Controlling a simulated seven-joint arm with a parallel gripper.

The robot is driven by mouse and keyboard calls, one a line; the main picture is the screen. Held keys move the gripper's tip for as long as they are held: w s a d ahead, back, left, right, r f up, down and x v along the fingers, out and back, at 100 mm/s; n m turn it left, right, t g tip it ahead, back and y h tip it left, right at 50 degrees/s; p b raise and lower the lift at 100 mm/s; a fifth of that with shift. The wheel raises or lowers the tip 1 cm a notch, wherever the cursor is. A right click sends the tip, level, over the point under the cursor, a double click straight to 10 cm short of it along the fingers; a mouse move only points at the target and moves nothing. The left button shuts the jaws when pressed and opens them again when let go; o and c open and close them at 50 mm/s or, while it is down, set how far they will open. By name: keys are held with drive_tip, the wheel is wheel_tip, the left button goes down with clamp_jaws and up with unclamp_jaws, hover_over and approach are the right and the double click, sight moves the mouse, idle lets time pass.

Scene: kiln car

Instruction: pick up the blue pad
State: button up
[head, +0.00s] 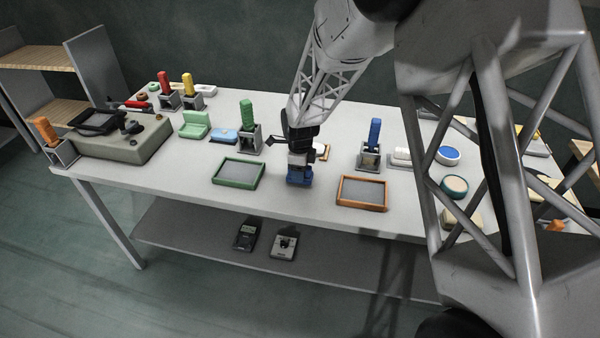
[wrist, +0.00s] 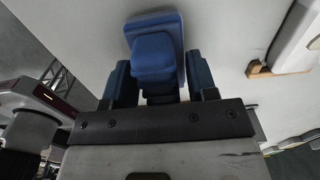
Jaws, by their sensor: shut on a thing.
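The blue pad (wrist: 155,22) shows in the wrist view as a flat blue plate with a raised blue block, which sits between my gripper's two dark blue fingers. My gripper (wrist: 160,68) is shut on this block. In the head view my gripper (head: 299,170) points down near the front middle of the table, between two framed trays. Blue shows at its lower end there, but fingers and pad are hard to tell apart. I cannot tell whether the pad touches the tabletop.
A green-framed tray (head: 258,182) lies left of my gripper and an orange-framed tray (head: 340,193) lies right. A green-handled tool (head: 247,113) and a blue-handled tool (head: 375,132) stand in grey holders. A light blue item (head: 223,137) lies left. The table's front edge is close.

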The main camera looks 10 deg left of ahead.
drive_tip(key=shift+s+d+r, duration=0.1)
drive_tip(key=shift+s+r, duration=0.1)
drive_tip(key=shift+r, duration=0.45)
drive_tip(key=shift+s+d+r, duration=0.1)
drive_tip(key=shift+s+r, duration=0.1)
drive_tip(key=shift+r, duration=0.4)
drive_tip(key=s+d, duration=0.3)
drive_tip(key=s, duration=0.3)
drive_tip(key=s+d+r, duration=0.1)
drive_tip(key=s+d, duration=0.3)
drive_tip(key=s, duration=0.3)
drive_tip(key=shift+s+r, duration=0.15)
drive_tip(key=shift+s, duration=0.1)
drive_tip(key=o, duration=0.5)
drive_tip(key=shift+c, duration=0.2)
drive_tip(key=c, duration=0.3)
